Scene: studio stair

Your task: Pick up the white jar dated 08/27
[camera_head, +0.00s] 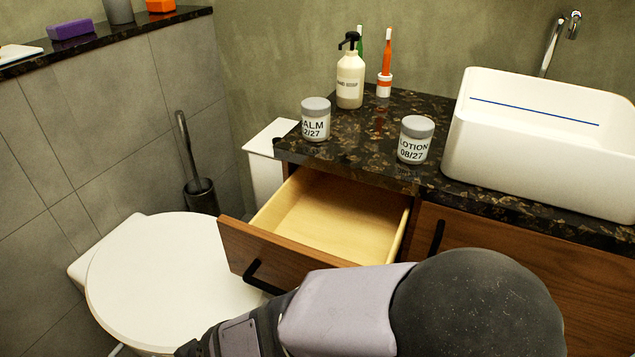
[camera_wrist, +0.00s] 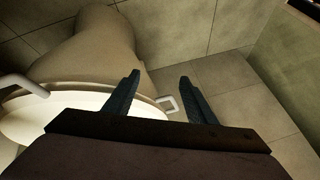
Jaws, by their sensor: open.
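The white jar labelled "LOTION 08/27" (camera_head: 415,141) stands upright with a grey lid on the dark stone counter (camera_head: 375,160), between the open drawer and the basin. A similar white jar labelled "ALM 2/27" (camera_head: 315,121), its label partly out of sight, stands at the counter's left corner. My gripper (camera_wrist: 160,90) shows in the wrist view with its two dark fingers apart and nothing between them. It faces the toilet and floor, away from both jars. In the head view my arm fills the bottom centre and the gripper's fingers are not visible.
An empty wooden drawer (camera_head: 330,215) stands open below the jars. A soap pump bottle (camera_head: 350,80) and a cup with toothbrushes (camera_head: 384,85) are behind them. A white basin (camera_head: 545,150) is at right. The toilet (camera_head: 170,280) and brush holder (camera_head: 201,195) are at left.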

